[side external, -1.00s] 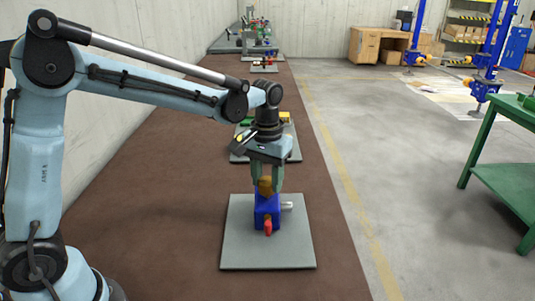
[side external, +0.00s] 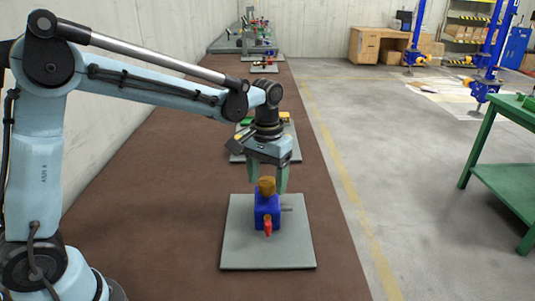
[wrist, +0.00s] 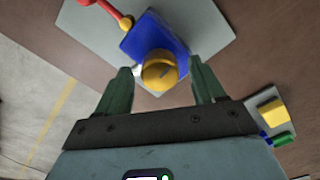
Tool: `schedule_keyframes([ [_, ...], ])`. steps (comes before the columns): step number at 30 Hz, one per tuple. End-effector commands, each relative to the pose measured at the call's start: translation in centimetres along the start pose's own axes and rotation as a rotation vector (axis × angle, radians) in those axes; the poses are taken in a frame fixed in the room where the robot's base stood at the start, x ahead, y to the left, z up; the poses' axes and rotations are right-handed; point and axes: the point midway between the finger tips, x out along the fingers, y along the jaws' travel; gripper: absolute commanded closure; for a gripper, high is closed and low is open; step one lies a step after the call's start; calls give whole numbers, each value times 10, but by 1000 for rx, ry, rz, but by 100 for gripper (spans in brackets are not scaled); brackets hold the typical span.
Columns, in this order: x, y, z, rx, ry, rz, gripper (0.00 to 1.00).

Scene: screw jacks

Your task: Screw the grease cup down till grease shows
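The grease cup (side external: 266,186) is a brass-yellow knob on top of a blue block (side external: 268,212). The block stands on a grey plate (side external: 265,257), with a red-tipped part (side external: 268,226) at its front and a grey stub (side external: 287,209) at its right. My gripper (side external: 268,188) points down over the cup, its green fingers spread. In the wrist view my gripper (wrist: 160,76) is open, with the cup (wrist: 160,70) between the fingers and a visible gap on both sides. Any grease is too small to tell.
Another grey plate (side external: 237,157) with green and yellow parts lies behind my gripper. More fixtures (side external: 257,40) stand far back on the brown surface (side external: 170,220). A green table (side external: 510,175) stands at the right. The brown surface around the near plate is clear.

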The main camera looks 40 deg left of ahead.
Motion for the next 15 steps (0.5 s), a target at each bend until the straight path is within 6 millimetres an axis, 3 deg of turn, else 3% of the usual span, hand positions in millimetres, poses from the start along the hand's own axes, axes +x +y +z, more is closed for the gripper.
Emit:
schedule_keyframes([
  [8,-4,0,0,0,0,0,31],
  [15,-36,0,0,0,0,0,31],
])
